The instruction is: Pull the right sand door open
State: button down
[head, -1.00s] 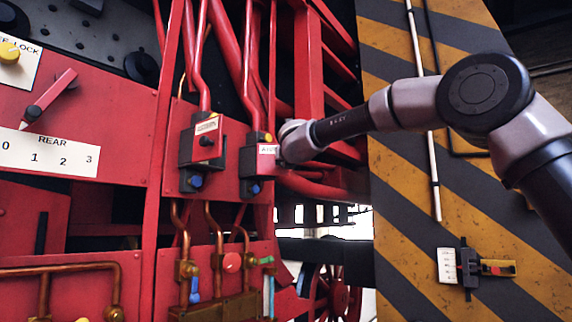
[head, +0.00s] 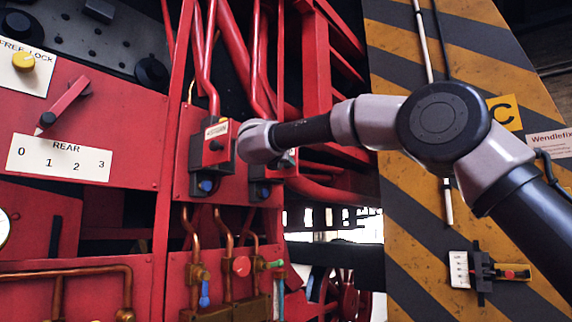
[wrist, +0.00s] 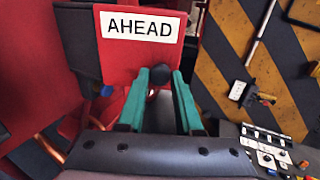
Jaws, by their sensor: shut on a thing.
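The right sand door is the red panel with a white AHEAD label (wrist: 138,27) in the wrist view. A black knob (wrist: 159,75) sits below the label. My gripper (wrist: 160,82) has its green fingers on either side of the knob and is shut on it. In the head view my wrist covers most of this door and hides the fingers. A dark box side shows left of the red panel in the wrist view; how far the door stands open is hard to tell. The left sand door (head: 217,146), with a label and black knob, is just to the left.
Copper pipes and valves (head: 227,258) run below the doors. Red pipes (head: 258,60) rise above them.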

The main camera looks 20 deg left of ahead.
jog(key=shift+f, duration=0.1)
jog(key=c, duration=0.6)
grip_release()
jog(key=shift+w, duration=0.1)
jog(key=shift+o, duration=0.2)
jog(key=s, duration=1.1)
jog(key=shift+w, duration=0.1)
